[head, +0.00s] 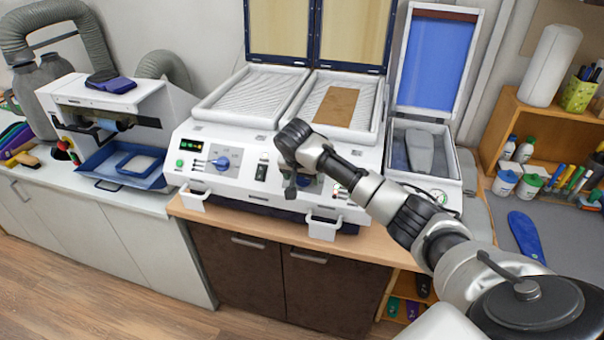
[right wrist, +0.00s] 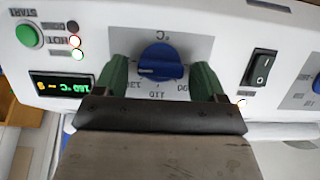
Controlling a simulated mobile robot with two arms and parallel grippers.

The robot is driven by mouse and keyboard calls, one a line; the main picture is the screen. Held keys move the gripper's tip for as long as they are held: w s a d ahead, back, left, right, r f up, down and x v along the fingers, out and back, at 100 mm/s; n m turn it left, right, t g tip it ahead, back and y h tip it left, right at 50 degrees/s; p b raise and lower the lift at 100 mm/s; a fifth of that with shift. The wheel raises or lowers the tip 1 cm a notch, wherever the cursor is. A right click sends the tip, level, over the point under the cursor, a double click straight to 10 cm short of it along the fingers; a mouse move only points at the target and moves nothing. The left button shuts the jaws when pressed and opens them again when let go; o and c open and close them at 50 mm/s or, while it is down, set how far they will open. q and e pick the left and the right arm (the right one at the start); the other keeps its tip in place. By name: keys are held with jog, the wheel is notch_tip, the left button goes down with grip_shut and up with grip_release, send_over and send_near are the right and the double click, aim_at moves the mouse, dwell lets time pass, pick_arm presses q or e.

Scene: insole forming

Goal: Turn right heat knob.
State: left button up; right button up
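The right heat knob (right wrist: 160,62) is blue and round, with a temperature scale around it. In the right wrist view, which looks upside down, it sits between the two green fingers of my right gripper (right wrist: 161,78), with a visible gap on each side. My right gripper also shows in the head view (head: 292,185), at the front panel of the white forming machine (head: 232,140), where my arm hides most of the right knob. The left heat knob (head: 221,163) is blue and in the open. My left gripper is in neither view.
A black rocker switch (right wrist: 262,67), a green start button (right wrist: 28,35) and a lit display (right wrist: 62,85) flank the knob. A white front handle (head: 322,227) sticks out below. A brown sheet (head: 337,106) lies on the right bed, under an open lid.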

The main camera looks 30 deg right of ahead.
jog(key=c, duration=0.8)
